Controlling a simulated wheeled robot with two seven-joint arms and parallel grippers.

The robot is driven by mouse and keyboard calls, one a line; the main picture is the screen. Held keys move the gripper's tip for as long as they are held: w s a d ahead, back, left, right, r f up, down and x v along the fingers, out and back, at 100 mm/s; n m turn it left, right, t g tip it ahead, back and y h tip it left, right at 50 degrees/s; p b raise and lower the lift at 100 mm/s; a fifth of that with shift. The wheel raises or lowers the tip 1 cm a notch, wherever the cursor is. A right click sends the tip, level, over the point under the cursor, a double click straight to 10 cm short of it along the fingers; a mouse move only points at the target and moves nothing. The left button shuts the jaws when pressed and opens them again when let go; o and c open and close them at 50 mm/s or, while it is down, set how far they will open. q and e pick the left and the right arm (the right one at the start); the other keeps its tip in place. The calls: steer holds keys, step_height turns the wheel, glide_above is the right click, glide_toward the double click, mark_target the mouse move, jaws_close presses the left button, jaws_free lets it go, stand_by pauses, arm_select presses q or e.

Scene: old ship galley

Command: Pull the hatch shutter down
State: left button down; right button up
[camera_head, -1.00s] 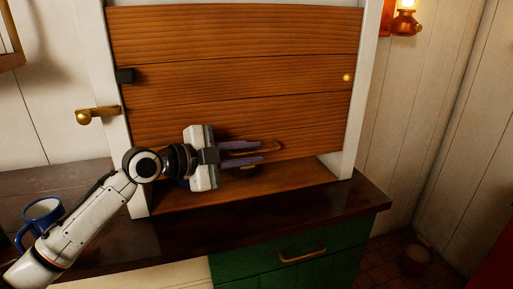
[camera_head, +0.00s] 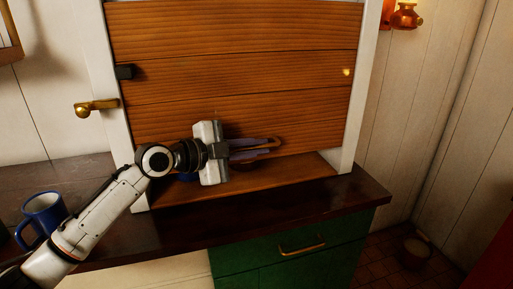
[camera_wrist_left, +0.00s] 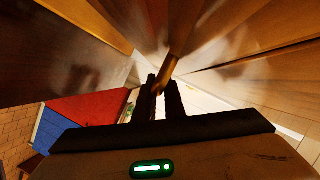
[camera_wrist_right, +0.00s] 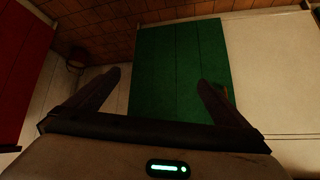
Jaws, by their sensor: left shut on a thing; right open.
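The hatch shutter (camera_head: 230,75) is a panel of orange-brown wooden planks in a white frame, and it fills most of the opening above a wooden sill (camera_head: 300,180). Its lower edge is near the sill; my gripper partly hides that area. A small brass handle (camera_head: 272,151) is low on the shutter. My left gripper (camera_head: 274,144) is shut on this handle, reaching in from the left. In the left wrist view the brass bar (camera_wrist_left: 178,52) runs between the closed fingertips (camera_wrist_left: 162,82). My right gripper (camera_wrist_right: 160,78) is open and empty, above the counter front.
A dark counter (camera_head: 270,222) runs below the hatch, with a green drawer (camera_head: 330,243) under it. A blue mug (camera_head: 42,212) stands at the left, near my left arm.

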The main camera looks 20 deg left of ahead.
arm_select(q)
step_height(320, 180, down, 8)
steer(key=b, duration=0.6)
steer(key=shift+f, duration=0.25)
steer(key=shift+f+b, duration=0.2)
steer(key=shift+b, duration=0.2)
arm_select(e)
steer(key=f, duration=0.1)
steer(key=a+f, duration=0.1)
steer(key=f, duration=0.1)
steer(key=w+f, duration=0.1)
steer(key=shift+a+f, duration=0.3)
arm_select(q)
steer(key=shift+f, duration=0.1)
arm_select(e)
steer(key=shift+s, duration=0.1)
arm_select(q)
steer(key=c, duration=2.2)
jaws_free()
steer(key=shift+o, duration=0.4)
arm_select(e)
steer(key=shift+s+f, duration=0.1)
